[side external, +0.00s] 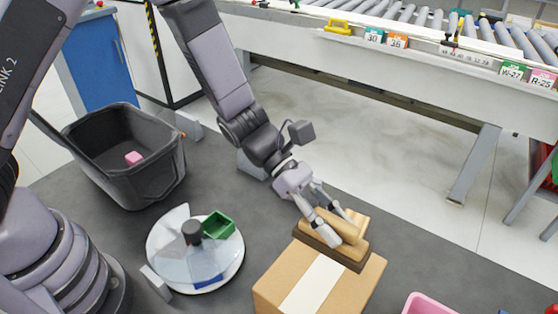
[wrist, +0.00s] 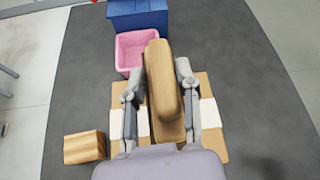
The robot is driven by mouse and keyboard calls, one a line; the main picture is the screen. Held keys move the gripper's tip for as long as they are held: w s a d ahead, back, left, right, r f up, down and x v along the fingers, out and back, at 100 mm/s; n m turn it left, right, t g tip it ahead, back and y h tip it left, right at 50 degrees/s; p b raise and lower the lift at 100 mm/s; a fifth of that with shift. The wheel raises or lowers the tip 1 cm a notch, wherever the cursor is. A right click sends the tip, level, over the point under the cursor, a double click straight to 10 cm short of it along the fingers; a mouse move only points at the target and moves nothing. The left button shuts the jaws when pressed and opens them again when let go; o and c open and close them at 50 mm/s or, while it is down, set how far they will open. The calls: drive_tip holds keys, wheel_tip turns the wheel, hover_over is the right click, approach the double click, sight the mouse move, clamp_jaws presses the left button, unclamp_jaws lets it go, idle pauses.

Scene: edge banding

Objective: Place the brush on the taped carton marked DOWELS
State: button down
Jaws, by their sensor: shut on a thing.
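The brush (side external: 343,234), with a tan rounded wooden handle on a darker base, is between the fingers of my gripper (side external: 335,228). My gripper is shut on it across its handle. In the wrist view the brush (wrist: 158,75) lies lengthwise between the two fingers (wrist: 160,95). The taped carton (side external: 275,285) is brown with a white tape strip across its top; no marking is readable. It shows beneath the brush in the wrist view (wrist: 213,145). The brush is over the carton's far part; whether it touches the top, I cannot tell.
A wooden block (wrist: 84,147) stands beside the carton. A pink bin (wrist: 128,48) and a blue box (wrist: 140,14) stand beyond it. A round white turntable (side external: 160,270) holds a green box (side external: 219,224) and a dark cylinder (side external: 192,231). A black tub (side external: 150,185) stands farther left.

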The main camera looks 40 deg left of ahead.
wheel_tip(320, 180, down, 8)
drive_tip(key=shift+f, duration=0.15)
drive_tip(key=shift+f, duration=0.1)
drive_tip(key=c, duration=0.8)
unclamp_jaws()
